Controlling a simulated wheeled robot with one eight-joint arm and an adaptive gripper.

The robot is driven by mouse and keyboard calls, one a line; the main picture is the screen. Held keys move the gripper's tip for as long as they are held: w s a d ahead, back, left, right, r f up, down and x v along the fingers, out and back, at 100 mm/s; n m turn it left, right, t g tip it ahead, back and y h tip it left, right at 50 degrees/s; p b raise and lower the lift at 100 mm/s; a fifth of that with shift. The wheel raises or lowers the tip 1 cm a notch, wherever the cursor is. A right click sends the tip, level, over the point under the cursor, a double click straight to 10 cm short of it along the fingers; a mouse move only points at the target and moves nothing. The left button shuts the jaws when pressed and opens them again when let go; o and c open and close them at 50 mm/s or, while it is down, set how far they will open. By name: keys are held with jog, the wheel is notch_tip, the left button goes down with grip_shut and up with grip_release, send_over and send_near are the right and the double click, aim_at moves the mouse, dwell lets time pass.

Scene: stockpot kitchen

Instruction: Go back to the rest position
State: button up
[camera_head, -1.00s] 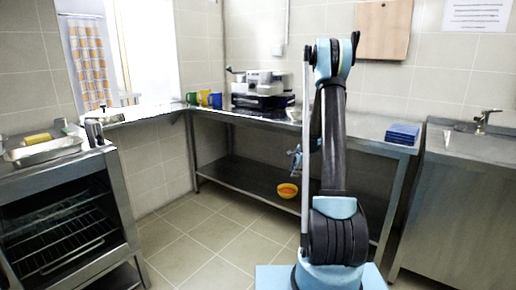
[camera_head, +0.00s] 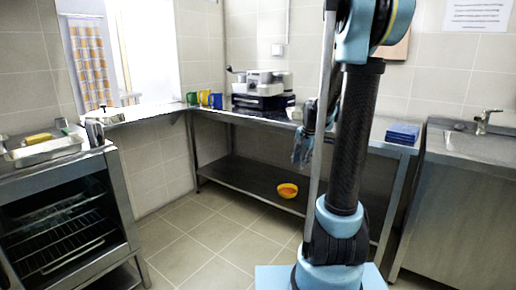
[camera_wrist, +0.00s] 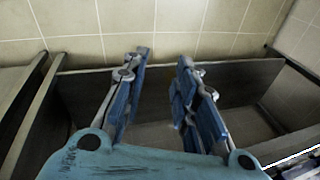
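My gripper (camera_wrist: 163,62) is open in the wrist view, with its two blue fingers apart and nothing between them. In the head view my gripper (camera_head: 302,148) is partly hidden behind my arm, near the front edge of the counter. An orange-yellow bowl (camera_head: 287,190) sits on the lower shelf, below and apart from my gripper.
The metal counter (camera_head: 372,137) has cups (camera_head: 204,99), a dark and silver appliance (camera_head: 262,90) and blue items (camera_head: 403,133) on it. An oven (camera_head: 65,225) stands left, a sink unit (camera_head: 470,170) right. Floor (camera_head: 205,235) is clear between them.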

jog(key=s+f+n, duration=0.1)
jog(key=s+n, duration=0.2)
jog(key=s, duration=0.7)
jog(key=s+f+n+h, duration=0.1)
jog(key=s+f+n, duration=0.1)
jog(key=s, duration=0.8)
jog(key=s+f+n+g, duration=0.1)
jog(key=s+n, duration=0.3)
jog(key=s, duration=0.7)
jog(key=shift+d+f, duration=0.25)
jog(key=shift+f, duration=0.05)
